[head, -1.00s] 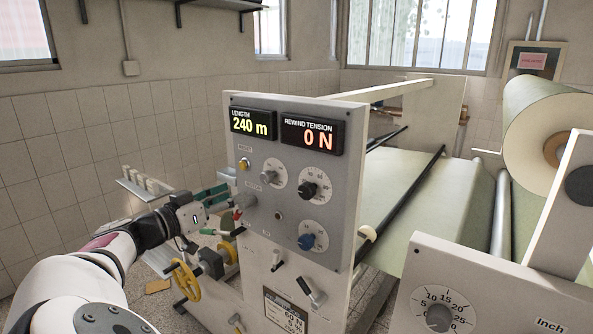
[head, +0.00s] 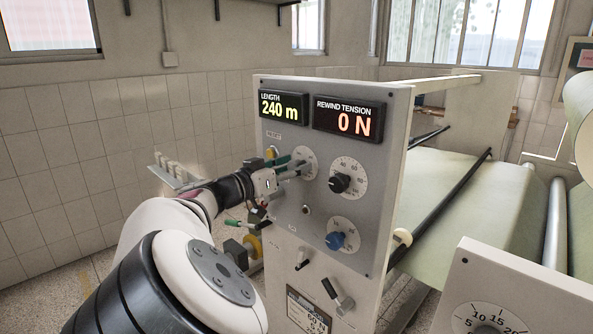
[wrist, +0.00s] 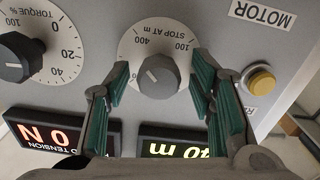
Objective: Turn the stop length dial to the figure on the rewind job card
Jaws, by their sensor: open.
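The stop length dial, a grey knob (wrist: 157,76) on a white scale marked "STOP AT m", sits between my gripper's green-padded fingers (wrist: 160,84) in the wrist view. The fingers are open, one on each side, with gaps to the knob. A short pale mark shows on the knob's face; I cannot read its exact setting. In the head view my gripper (head: 293,169) is at the panel and partly covers the dial's scale (head: 306,155). A printed card (head: 308,314) low on the machine is cut off and too small to read here.
The length display (head: 283,107) reads 240 m and the rewind tension display (head: 348,121) 0 N. Beside the dial are the torque knob (head: 340,183) and a yellow button (wrist: 262,81). A blue knob (head: 335,240) and toggle levers (head: 333,291) are lower.

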